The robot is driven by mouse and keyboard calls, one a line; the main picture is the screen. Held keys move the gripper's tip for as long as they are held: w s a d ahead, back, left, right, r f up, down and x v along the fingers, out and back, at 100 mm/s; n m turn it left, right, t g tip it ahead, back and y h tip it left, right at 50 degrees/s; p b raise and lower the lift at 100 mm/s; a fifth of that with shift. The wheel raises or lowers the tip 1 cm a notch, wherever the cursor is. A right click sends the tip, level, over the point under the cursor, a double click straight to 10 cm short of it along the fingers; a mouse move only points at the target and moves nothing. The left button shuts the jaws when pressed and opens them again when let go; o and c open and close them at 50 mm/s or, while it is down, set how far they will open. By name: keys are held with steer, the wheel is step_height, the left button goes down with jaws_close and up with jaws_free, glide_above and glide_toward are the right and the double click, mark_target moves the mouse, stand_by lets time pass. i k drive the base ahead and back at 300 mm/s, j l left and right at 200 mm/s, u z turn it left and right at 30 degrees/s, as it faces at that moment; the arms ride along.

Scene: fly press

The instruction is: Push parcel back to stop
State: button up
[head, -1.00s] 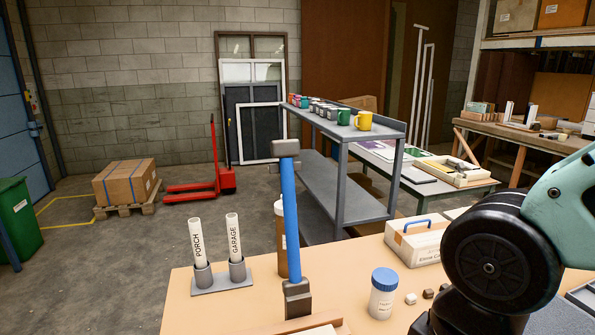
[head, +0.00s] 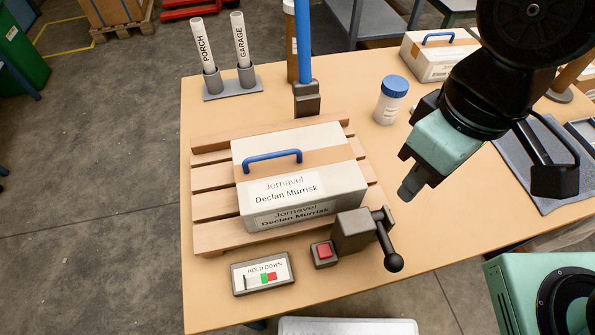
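The parcel (head: 298,178) is a white box with brown tape, a blue handle and a label reading "Jornavel Declan Murrisk". It lies on a wooden slatted pallet (head: 212,205) on the table. A raised wooden rail (head: 225,139) runs along the pallet's back edge, behind the parcel. Bare slat shows between them at the left; the rest of the gap is hard to judge. My gripper (head: 409,188) is above the table, right of the parcel and apart from it, pointing down and left. Its fingertips overlap in this view, so their opening is hidden.
A dark clamp block (head: 352,232) with a ball-ended lever (head: 393,262) stands at the parcel's front right corner. Near it are a red button (head: 324,250) and a "HOLD DOWN" gauge (head: 262,273). A blue post (head: 304,45) and blue-lidded jar (head: 389,102) stand behind.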

mark_target(291, 176)
steer(key=k+j, duration=0.2)
steer(key=j, duration=0.15)
steer(key=k+j, duration=0.2)
steer(key=j, duration=0.15)
steer(key=k+j, duration=0.2)
steer(key=j, duration=0.15)
steer(key=j+z, duration=0.05)
